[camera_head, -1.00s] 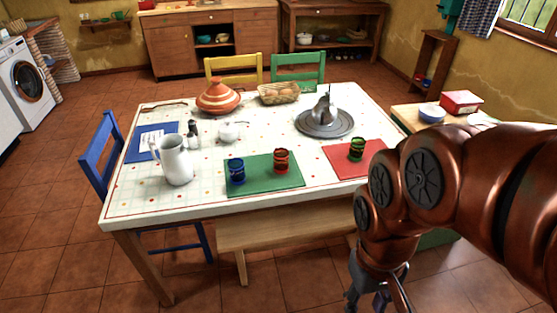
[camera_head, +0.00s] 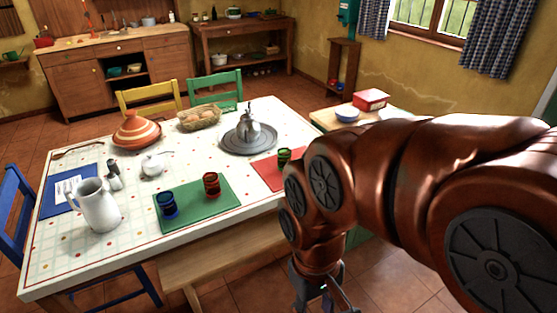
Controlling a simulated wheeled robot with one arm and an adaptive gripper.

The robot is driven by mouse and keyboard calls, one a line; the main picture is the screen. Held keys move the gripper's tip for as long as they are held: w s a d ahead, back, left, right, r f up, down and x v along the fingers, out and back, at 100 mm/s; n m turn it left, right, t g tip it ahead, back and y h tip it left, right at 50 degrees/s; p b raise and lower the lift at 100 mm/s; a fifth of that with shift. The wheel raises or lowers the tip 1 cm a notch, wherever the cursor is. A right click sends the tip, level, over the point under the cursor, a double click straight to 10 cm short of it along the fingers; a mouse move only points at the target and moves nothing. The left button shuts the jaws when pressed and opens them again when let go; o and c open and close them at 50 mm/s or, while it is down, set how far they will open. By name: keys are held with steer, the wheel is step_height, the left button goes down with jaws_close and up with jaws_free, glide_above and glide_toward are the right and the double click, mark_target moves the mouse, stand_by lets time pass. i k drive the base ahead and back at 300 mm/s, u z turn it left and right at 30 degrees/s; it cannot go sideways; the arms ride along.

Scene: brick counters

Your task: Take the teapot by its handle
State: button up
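The silver teapot (camera_head: 247,132) stands upright on a round grey metal tray (camera_head: 233,149) towards the right back of the table. It is small in view, and I cannot make out clearly which side its handle is on. My gripper (camera_head: 324,300) hangs low at the bottom edge, in front of the table's right side and well apart from the teapot. Its finger parts show, but the tips are cut off by the frame, so its opening is not clear. Nothing is seen held in it.
The table (camera_head: 130,262) also bears a white jug (camera_head: 97,206), blue cup (camera_head: 167,204), red cup (camera_head: 211,185), green cup (camera_head: 284,156), tagine (camera_head: 136,130) and egg basket (camera_head: 199,118). A wooden bench (camera_head: 215,258) stands in front. A side table with a red box (camera_head: 371,99) is right.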

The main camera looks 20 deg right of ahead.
mark_target(248, 130)
steer(key=z, duration=0.15)
steer(key=i, duration=1.5)
steer(key=u, duration=0.45)
